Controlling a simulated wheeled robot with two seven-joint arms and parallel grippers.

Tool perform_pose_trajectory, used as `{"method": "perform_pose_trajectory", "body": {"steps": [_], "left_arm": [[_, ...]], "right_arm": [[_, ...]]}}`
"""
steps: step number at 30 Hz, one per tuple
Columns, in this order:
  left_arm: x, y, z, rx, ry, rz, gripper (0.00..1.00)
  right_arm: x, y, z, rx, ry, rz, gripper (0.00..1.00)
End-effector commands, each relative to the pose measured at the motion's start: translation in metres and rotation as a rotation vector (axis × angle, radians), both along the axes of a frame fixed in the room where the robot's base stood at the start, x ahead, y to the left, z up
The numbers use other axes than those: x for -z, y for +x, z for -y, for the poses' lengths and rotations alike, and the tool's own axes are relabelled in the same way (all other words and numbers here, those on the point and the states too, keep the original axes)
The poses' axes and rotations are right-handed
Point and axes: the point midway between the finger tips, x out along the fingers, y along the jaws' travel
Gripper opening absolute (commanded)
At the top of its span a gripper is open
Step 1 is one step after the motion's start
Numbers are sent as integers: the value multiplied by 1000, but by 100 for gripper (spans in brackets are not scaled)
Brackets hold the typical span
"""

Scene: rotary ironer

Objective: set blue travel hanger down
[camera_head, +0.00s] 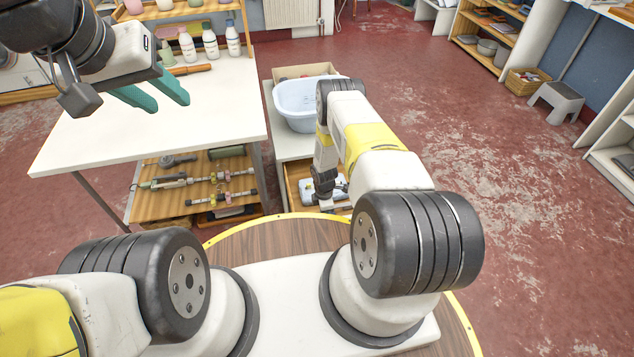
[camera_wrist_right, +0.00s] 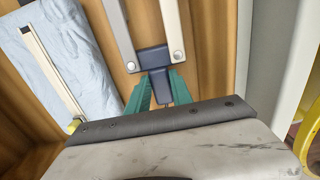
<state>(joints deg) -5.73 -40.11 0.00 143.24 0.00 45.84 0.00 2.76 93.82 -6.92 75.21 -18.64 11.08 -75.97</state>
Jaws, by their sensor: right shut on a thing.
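The blue travel hanger (camera_wrist_right: 154,61) shows in the right wrist view as a dark blue centre piece with two pale bars running up from it. My right gripper (camera_wrist_right: 157,90) has its teal fingers shut on the centre piece. It is low inside an open wooden drawer (camera_head: 293,178); I cannot tell whether the hanger touches the drawer's floor. In the head view my right forearm and wrist hide most of the hanger. My left gripper (camera_head: 156,97) is open and empty above the white table (camera_head: 140,130).
A pale blue bundle (camera_wrist_right: 65,60) with a white strip lies in the drawer, left of the hanger in the wrist view. A pale blue basin (camera_head: 297,104) stands on the cabinet above the drawer. Several bottles (camera_head: 210,42) stand on the table's back part.

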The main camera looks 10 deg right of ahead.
Motion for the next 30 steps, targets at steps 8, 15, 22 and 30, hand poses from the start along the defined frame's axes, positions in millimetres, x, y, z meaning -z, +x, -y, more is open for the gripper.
{"method": "perform_pose_trajectory", "body": {"steps": [8, 15, 22, 30], "left_arm": [[0, 0, 0, 0, 0, 0, 39], [0, 0, 0, 0, 0, 0, 39], [0, 0, 0, 0, 0, 0, 39], [0, 0, 0, 0, 0, 0, 39]], "right_arm": [[3, 0, 0, 0, 0, 1, 0], [6, 0, 0, 1, 0, 1, 44], [6, 0, 0, 1, 0, 1, 48], [-9, 2, 0, 1, 0, 2, 48]]}}
